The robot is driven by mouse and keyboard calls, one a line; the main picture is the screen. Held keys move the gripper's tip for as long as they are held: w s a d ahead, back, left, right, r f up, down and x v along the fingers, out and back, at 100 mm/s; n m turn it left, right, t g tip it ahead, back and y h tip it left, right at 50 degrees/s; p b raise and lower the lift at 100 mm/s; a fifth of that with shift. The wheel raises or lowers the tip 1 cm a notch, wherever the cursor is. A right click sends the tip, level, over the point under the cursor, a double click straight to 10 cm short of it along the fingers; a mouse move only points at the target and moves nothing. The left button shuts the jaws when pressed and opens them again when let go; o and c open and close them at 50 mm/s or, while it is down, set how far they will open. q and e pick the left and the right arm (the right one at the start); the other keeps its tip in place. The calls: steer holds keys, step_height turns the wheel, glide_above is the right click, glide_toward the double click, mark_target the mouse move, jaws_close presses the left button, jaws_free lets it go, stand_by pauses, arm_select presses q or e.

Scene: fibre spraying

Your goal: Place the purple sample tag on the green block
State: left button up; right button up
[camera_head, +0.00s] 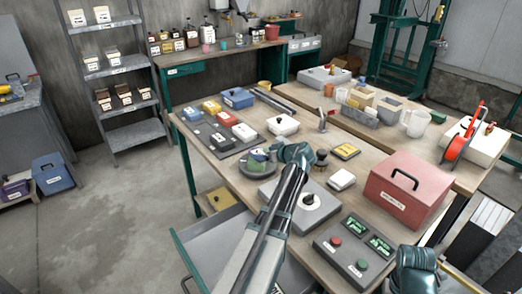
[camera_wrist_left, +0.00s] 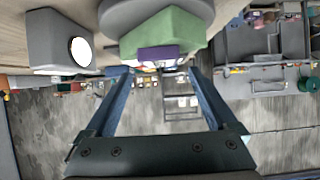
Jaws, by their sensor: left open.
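In the head view my left gripper (camera_head: 268,158) is over the round plate (camera_head: 250,171) on the table. My right wrist (camera_head: 415,268) shows at the bottom right, its fingers hidden.
A grey box with a round white face (camera_wrist_left: 62,42) is close left in the wrist view.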

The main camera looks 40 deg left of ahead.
arm_select(q)
steer(key=p+v, duration=0.3)
steer(key=v, duration=0.5)
steer(key=shift+d+r, duration=0.2)
arm_select(e)
step_height(320, 180, up, 4)
steer(key=shift+r, duration=0.1)
arm_select(q)
steer(key=shift+s+f, duration=0.1)
steer(key=shift+s, duration=0.05)
arm_select(e)
steer(key=shift+s, duration=0.1)
